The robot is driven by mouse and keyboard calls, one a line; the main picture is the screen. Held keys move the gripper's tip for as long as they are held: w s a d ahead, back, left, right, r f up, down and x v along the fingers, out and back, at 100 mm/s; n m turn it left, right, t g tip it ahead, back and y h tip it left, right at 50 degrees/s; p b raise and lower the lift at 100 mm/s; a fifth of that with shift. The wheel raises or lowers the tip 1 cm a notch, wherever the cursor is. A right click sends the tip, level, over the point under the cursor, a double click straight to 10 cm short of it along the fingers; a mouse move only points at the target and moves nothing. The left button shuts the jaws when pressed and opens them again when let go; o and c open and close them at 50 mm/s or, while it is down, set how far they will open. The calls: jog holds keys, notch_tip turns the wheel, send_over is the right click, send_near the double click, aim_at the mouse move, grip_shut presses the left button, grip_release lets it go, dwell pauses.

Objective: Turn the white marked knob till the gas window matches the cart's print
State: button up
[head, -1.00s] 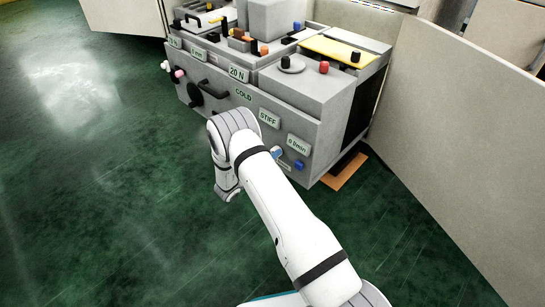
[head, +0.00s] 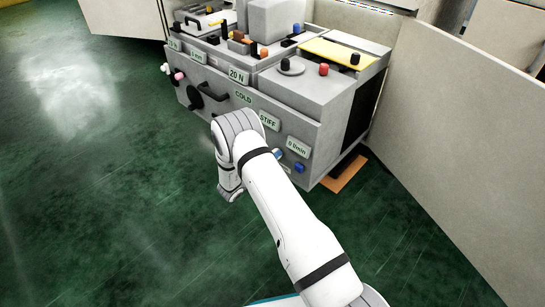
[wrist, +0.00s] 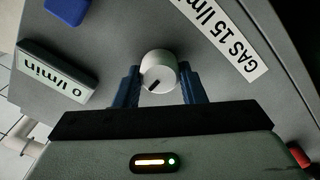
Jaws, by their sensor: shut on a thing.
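The white knob (wrist: 158,72) with a dark mark stands on the grey cart front (head: 325,118). In the wrist view its mark points to the lower left. My gripper (wrist: 158,82) is shut on the knob, with one blue finger on each side. The gas window (wrist: 54,76) is left of the knob in the wrist view and reads 0 l/min; it also shows in the head view (head: 297,147). The print (wrist: 215,30) on the cart reads GAS 15 l/min. In the head view my arm hides most of the gripper and the knob.
A blue knob (head: 299,168) sits below the gas window in the head view. Other windows read STIFF (head: 268,120), COLD (head: 243,97) and 20 N (head: 238,76). A black handle (head: 212,93) sticks out further left. The green floor (head: 110,200) before the cart is clear.

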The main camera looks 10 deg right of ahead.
jog(key=shift+f, duration=0.1)
jog(key=shift+m, duration=0.4)
jog(key=shift+a+m+b, duration=0.15)
jog(key=shift+m+b, duration=2.1)
jog(key=shift+m, duration=4.65)
jog(key=o, duration=0.7)
jog(key=shift+c, duration=0.2)
jog(key=o, duration=0.3)
jog(key=shift+o, duration=0.2)
